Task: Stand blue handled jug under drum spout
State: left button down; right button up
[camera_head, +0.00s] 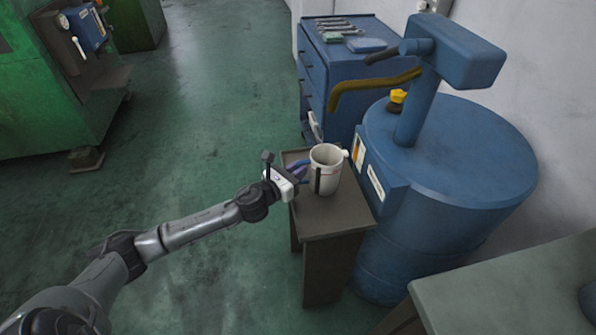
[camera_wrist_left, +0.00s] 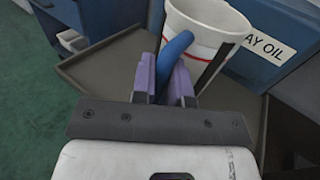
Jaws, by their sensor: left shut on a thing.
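A white jug (camera_head: 325,170) with a blue handle is upright over the small brown stand (camera_head: 335,214) in front of the blue drum (camera_head: 455,150). I cannot tell whether its base touches the stand top. My left gripper (camera_head: 302,172) is shut on the jug's blue handle, which shows between the purple fingers (camera_wrist_left: 167,78) in the left wrist view. The jug body (camera_wrist_left: 207,35) is just beyond the fingers there. The drum's curved brown spout (camera_head: 372,88) reaches left, above and behind the jug in the head view. My right gripper is not in view.
A blue drawer cabinet (camera_head: 340,68) with tools on top stands behind the stand. A grey-green table (camera_head: 510,292) is at the lower right. A green machine (camera_head: 60,95) is at the far left. The floor between is clear.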

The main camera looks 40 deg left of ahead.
pick_arm(q)
jog(key=c, duration=1.1)
grip_release()
jog(key=shift+f, duration=0.15)
